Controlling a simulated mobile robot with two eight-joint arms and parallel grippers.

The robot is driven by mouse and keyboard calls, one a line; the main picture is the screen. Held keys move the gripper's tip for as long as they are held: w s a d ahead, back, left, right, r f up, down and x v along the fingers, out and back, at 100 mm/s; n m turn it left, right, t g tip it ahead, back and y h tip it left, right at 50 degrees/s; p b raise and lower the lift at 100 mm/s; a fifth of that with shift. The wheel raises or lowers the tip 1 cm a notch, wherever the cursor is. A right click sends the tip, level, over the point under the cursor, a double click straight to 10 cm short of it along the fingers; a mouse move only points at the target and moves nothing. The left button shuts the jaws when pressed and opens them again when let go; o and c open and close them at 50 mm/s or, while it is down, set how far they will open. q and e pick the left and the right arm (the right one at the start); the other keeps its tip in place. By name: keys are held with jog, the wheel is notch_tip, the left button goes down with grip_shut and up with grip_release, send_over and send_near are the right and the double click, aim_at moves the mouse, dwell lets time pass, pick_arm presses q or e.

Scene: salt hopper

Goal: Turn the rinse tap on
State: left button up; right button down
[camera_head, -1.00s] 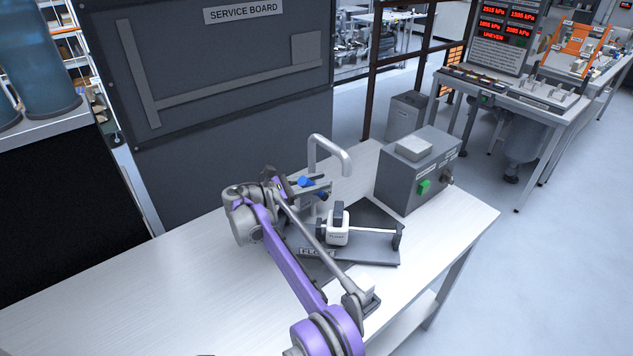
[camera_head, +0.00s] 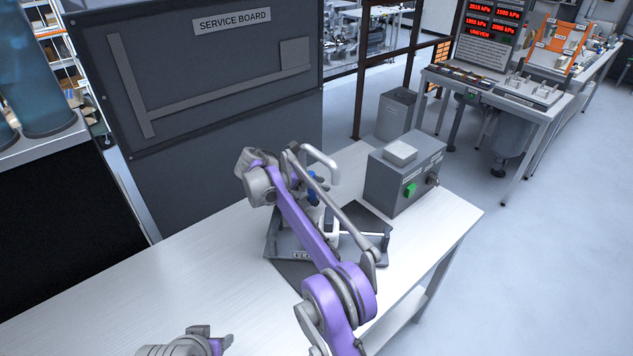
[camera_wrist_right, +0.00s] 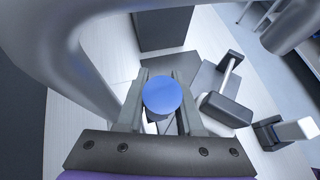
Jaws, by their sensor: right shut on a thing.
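The blue tap knob (camera_wrist_right: 162,95) sits between the two fingers of my right gripper (camera_wrist_right: 161,88) in the right wrist view, and the gripper is shut on it. In the head view a bit of blue (camera_head: 313,190) shows behind my right arm, which hides most of the tap body. I see no water, but the area under the spout is mostly hidden. My left gripper (camera_head: 213,336) is at the bottom edge of the head view, away from the tap, and its opening is unclear.
A dark tray (camera_head: 277,250) lies under the tap, with a white and black fixture (camera_wrist_right: 224,108) beside it. A grey box (camera_head: 392,188) with a green button (camera_head: 410,190) stands to the right. The left part of the white table (camera_head: 190,270) is clear.

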jog(key=shift+w+d, duration=0.1)
dwell(0.3)
jog(key=c, duration=0.5)
grip_release()
jog(key=shift+c, duration=0.2)
